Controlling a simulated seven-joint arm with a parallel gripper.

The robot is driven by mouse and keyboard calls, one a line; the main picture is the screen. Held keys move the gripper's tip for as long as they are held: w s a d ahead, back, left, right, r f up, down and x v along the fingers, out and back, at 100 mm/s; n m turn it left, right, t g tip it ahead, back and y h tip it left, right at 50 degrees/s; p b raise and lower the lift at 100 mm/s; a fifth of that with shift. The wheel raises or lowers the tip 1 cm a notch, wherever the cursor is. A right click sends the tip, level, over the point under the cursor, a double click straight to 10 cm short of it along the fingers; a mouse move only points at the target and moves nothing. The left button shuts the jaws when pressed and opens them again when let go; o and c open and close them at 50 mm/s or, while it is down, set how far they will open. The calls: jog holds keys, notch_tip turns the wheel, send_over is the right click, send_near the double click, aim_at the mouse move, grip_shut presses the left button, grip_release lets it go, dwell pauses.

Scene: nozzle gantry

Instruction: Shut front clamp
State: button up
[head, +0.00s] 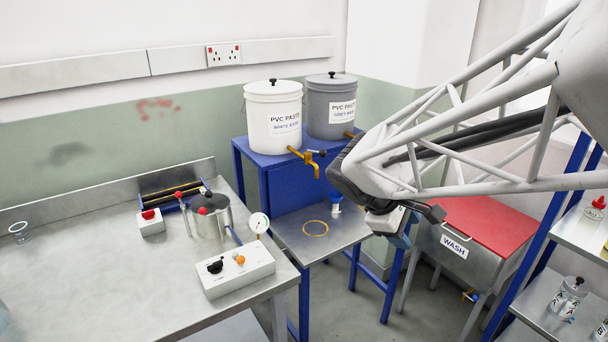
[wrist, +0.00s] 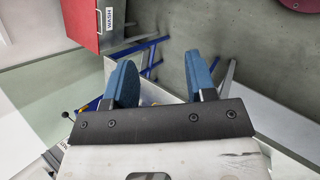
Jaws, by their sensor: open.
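A steel pot (head: 212,222) with a dark lid (head: 209,202) stands on the left bench in the head view. A red knob (head: 203,211) shows at the front of its lid, and another red knob (head: 179,194) tops a lever at its left side. These look like the clamp handles; they are too small to tell whether either clamp is open or shut. My gripper (head: 402,240) is far to the right of the pot, in the air before the wash tank. In the wrist view my gripper (wrist: 163,75) has its two blue fingers apart with nothing between them. The pot is not recognisable there.
A white control box (head: 238,273) with knobs and a gauge (head: 259,223) stands in front of the pot. A blue stand (head: 245,165) holds two paste buckets (head: 273,110). The red-lidded wash tank (head: 478,228) and a shelf rack (head: 540,317) are at right. The left bench front is clear.

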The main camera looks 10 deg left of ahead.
jog(key=w+a+f+n+t+h, duration=0.25)
jog(key=w+a+n, duration=0.4)
jog(key=a, duration=0.45)
jog(key=n+t+y, duration=0.2)
jog(key=n+t, duration=0.7)
jog(key=n, duration=0.2)
send_over(200, 213)
jog(key=s+d, duration=0.1)
jog(key=d, duration=1.2)
notch_tip(200, 213, down, 7)
jog(key=s+a+f+n+t+y, duration=0.1)
jog(key=s+a+f+n+y, duration=0.1)
jog(key=a, duration=0.5)
jog(key=s+a+f+n+t+y, duration=0.1)
jog(key=a+f+n+t, duration=0.1)
jog(key=a, duration=0.5)
jog(key=shift+s+f+n+y, duration=0.35)
jog(key=shift+f+n, duration=0.3)
jog(key=shift+n, duration=0.1)
jog(key=shift+w, duration=0.1)
jog(key=w+d, duration=0.1)
jog(key=w, duration=0.6)
jog(key=shift+w+d, duration=0.25)
